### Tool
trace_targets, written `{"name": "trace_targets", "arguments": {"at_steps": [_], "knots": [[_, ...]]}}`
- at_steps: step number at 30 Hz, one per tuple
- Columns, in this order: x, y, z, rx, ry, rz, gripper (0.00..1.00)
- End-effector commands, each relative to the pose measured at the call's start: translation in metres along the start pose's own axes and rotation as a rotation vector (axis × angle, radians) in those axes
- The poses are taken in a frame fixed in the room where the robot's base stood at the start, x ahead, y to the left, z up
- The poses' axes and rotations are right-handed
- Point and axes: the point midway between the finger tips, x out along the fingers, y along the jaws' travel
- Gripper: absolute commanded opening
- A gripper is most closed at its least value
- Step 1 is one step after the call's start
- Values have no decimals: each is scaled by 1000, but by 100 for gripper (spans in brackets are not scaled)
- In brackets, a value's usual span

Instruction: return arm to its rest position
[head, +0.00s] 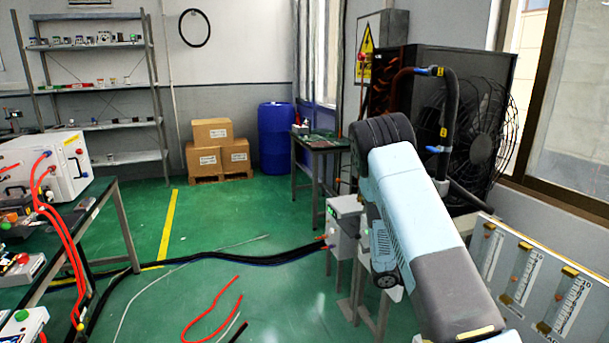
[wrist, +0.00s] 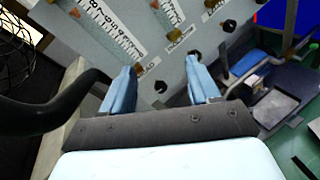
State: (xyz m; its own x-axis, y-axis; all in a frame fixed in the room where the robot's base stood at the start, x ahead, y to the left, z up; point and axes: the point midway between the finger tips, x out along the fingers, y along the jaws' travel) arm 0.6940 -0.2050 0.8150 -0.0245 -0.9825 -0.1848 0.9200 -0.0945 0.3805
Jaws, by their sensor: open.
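My gripper (wrist: 160,88) shows in the wrist view with its two blue fingers spread apart and nothing between them. Beyond the fingers is a grey panel with flow gauges (wrist: 170,50), dark knobs and printed scales, seen tilted. In the head view my blue and grey arm reaches from the lower right up toward the middle, and my gripper is hidden there. The gauge panel (head: 533,285) stands to the right of my arm in that view.
A large fan unit (head: 480,125) with thick hoses stands behind my arm. A grey box (head: 345,226) on a stand is just left of it. Black cables (head: 215,254) and a red hose (head: 212,310) lie on the green floor. The floor toward the shelf (head: 95,90) is mostly clear.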

Motion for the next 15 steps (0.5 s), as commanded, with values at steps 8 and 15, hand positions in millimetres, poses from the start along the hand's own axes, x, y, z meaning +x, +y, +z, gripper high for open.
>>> {"name": "trace_targets", "arguments": {"at_steps": [8, 15], "knots": [[-20, 1, 57, 151, 70, -146, 61], [-37, -4, 102, 273, 140, -265, 61]]}}
